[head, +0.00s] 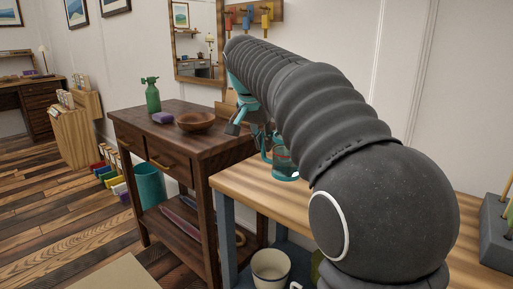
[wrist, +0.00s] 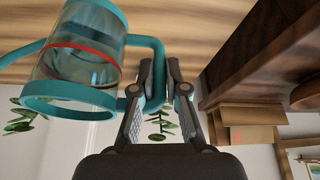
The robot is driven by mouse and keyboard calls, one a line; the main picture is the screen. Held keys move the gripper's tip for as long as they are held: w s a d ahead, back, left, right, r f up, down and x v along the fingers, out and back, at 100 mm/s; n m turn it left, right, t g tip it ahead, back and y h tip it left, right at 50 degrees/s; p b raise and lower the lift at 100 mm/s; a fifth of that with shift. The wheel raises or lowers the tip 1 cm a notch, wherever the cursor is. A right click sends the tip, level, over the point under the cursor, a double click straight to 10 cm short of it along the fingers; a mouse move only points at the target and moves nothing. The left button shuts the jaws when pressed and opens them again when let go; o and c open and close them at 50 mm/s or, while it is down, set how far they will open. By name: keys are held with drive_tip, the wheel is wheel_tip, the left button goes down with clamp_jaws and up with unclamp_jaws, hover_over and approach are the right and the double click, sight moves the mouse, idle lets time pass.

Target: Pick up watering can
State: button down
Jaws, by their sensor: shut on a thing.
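The watering can (wrist: 78,65) has a see-through body with teal rims, a red line round it and a teal handle. In the wrist view my gripper (wrist: 160,75) has one finger on each side of the handle and is shut on it. In the head view the can (head: 284,166) shows over the light wooden table (head: 258,196), partly hidden behind my arm. My gripper (head: 243,122) is there beside it, also partly hidden. I cannot tell whether the can touches the tabletop.
A white pot (head: 270,268) is below the light table. Leafy plants (wrist: 20,120) show in the wrist view.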

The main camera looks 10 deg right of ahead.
drive_tip(key=s+d+r+p, duration=0.1)
drive_tip(key=s+d+r, duration=0.2)
drive_tip(key=d+r, duration=0.3)
drive_tip(key=shift+d, duration=1.7)
